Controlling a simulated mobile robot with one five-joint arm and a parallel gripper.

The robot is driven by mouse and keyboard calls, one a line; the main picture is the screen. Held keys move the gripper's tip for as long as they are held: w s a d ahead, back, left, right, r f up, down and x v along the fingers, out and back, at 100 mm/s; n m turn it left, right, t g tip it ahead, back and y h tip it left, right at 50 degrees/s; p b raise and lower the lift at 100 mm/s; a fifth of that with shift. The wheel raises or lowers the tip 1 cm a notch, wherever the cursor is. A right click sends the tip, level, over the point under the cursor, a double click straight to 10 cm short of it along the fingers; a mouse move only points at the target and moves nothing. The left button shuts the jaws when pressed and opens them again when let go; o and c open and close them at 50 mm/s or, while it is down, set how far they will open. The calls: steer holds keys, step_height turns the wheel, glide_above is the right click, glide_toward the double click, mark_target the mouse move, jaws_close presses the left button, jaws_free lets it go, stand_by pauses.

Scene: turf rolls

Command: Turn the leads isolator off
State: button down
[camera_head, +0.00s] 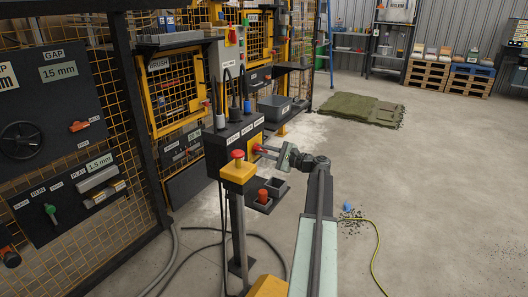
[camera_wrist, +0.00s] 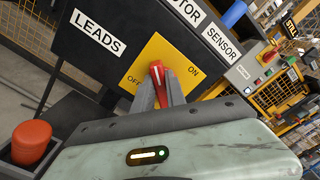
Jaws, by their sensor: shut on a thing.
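The leads isolator is a red rotary handle (camera_wrist: 156,71) on a yellow plate (camera_wrist: 157,50) printed ON at the right and OFF at the lower left. A white LEADS label (camera_wrist: 97,33) is on the dark box beside it. The handle looks roughly upright in the wrist view, between the two words; its exact setting is unclear. My gripper (camera_wrist: 160,92) is shut on the handle, a grey finger on each side, partly hiding it. In the head view my gripper (camera_head: 264,151) reaches the yellow plate (camera_head: 250,139) on the box's right face.
A yellow box with a red mushroom button (camera_head: 238,155) stands just left of the isolator. Below is a tray with a red plug (camera_head: 262,196), also in the wrist view (camera_wrist: 31,141). Cables loop over the floor. Open concrete floor (camera_head: 440,170) lies to the right.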

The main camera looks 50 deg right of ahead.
steer(key=shift+s+a+f+n+b, duration=0.1)
steer(key=shift+f+n+b, duration=0.1)
steer(key=shift+n, duration=1.65)
steer(key=shift+f+n+b, duration=0.15)
steer(key=shift+f+n, duration=0.05)
steer(key=shift+n, duration=1.65)
steer(key=c, duration=1.4)
jaws_free()
steer(key=shift+o, duration=0.2)
steer(key=v, duration=0.8)
